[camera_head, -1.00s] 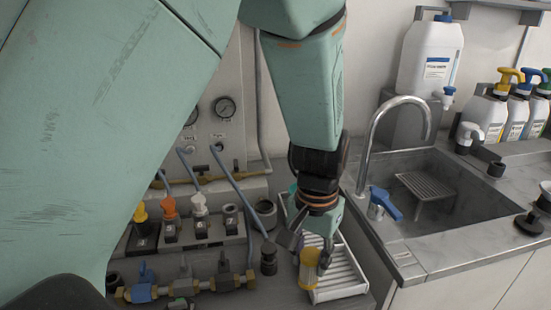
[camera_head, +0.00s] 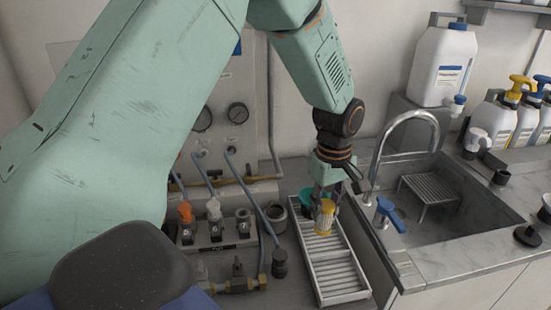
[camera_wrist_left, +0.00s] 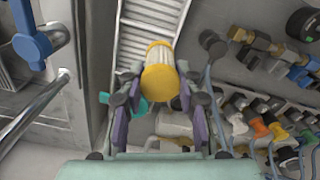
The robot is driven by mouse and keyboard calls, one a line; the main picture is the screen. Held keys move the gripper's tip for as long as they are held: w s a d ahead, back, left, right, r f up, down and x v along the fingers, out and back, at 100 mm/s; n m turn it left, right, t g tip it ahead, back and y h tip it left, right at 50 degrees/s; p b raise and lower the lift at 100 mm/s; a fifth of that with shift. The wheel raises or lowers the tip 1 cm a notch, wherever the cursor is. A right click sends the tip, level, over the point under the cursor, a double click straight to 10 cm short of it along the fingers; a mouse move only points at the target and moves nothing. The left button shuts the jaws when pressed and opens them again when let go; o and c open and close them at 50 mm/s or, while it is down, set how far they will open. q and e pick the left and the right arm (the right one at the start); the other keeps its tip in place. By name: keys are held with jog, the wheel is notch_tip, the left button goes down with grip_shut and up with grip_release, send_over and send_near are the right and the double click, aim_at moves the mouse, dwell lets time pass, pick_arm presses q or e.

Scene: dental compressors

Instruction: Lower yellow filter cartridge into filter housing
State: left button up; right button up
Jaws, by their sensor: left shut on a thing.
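My left gripper (camera_head: 322,205) is shut on the yellow filter cartridge (camera_head: 325,218), which has yellow ends and a pale pleated body. It holds the cartridge over the far half of the white slotted tray (camera_head: 342,280). In the left wrist view the cartridge (camera_wrist_left: 158,78) sits between the two fingers, its yellow end towards the camera. A round grey cup with an open top (camera_head: 276,214) stands just left of the tray; I cannot tell whether it is the filter housing. The cartridge is apart from it. My right gripper is out of view.
A teal part (camera_head: 306,199) is behind the cartridge near the tray's far end. Left are a valve block with an orange-capped fitting (camera_head: 186,212), blue hoses and a black knob (camera_head: 279,262). Right are a blue-handled tap (camera_head: 388,212) and a sink with a tall faucet (camera_head: 408,118).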

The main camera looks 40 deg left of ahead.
pick_arm(q)
jog(key=w+a+r+n+p, duration=0.15)
jog(key=a+n+p, duration=0.45)
jog(key=a+n, duration=0.9)
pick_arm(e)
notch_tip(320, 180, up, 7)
pick_arm(q)
jog(key=shift+m, duration=0.7)
jog(key=f+b, duration=0.1)
jog(key=b, duration=0.1)
jog(key=f+b, duration=0.4)
jog(key=shift+s+a+f, duration=0.2)
jog(key=shift+a, duration=0.2)
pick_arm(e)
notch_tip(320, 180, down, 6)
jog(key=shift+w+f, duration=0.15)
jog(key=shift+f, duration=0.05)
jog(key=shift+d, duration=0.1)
pick_arm(q)
jog(key=shift+f, duration=0.4)
jog(key=shift+f, duration=0.25)
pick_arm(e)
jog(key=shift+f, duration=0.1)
pick_arm(q)
jog(key=shift+f+b, duration=0.3)
jog(key=shift+f, duration=0.2)
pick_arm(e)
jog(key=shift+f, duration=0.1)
